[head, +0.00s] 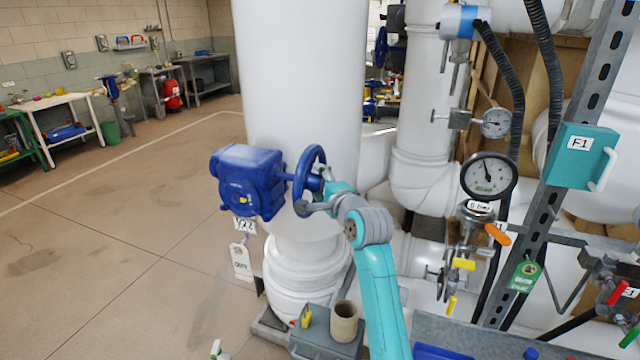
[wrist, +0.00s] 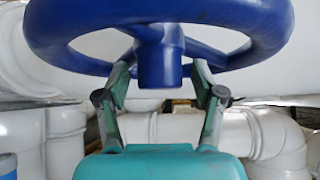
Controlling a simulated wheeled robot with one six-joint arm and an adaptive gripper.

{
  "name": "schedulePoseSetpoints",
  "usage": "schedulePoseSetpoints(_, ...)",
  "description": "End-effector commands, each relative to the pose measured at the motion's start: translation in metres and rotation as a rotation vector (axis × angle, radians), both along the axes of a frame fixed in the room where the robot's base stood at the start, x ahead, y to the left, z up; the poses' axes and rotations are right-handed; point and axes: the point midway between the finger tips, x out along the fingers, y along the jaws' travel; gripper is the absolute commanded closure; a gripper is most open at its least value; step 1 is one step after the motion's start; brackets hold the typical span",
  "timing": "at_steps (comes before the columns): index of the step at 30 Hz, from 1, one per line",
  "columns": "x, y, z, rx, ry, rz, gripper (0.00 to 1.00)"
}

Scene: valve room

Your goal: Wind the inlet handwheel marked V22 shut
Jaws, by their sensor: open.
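The blue handwheel (head: 308,181) stands upright on the right side of a blue gearbox (head: 247,181) on the thick white pipe. A tag marked V22 (head: 245,226) hangs under the gearbox. The fingertips reach up to the wheel, one on each side of the hub. I cannot tell whether they touch it.
A second tag (head: 240,262) hangs below V22. A grey box (head: 325,338) with a tan cup (head: 344,322) stands below my arm. Gauges (head: 488,177), small valves and a steel post (head: 560,150) crowd the right. The floor at left is open.

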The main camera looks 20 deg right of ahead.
Motion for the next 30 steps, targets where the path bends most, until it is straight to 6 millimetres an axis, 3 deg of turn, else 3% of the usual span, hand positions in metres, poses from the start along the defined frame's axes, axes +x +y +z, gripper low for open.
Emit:
schedulePoseSetpoints(2, -0.0001, 0.0001, -0.0001, 0.0, 0.0, 0.0, 0.32)
schedulePoseSetpoints(10, -0.0003, 0.0001, -0.0002, 0.0, 0.0, 0.0, 1.0)
schedulePoseSetpoints(29, -0.0004, 0.0, -0.0008, 0.052, 0.071, 0.0, 1.0)
schedulePoseSetpoints(30, -0.0004, 0.0, -0.0009, 0.052, 0.071, 0.0, 0.55)
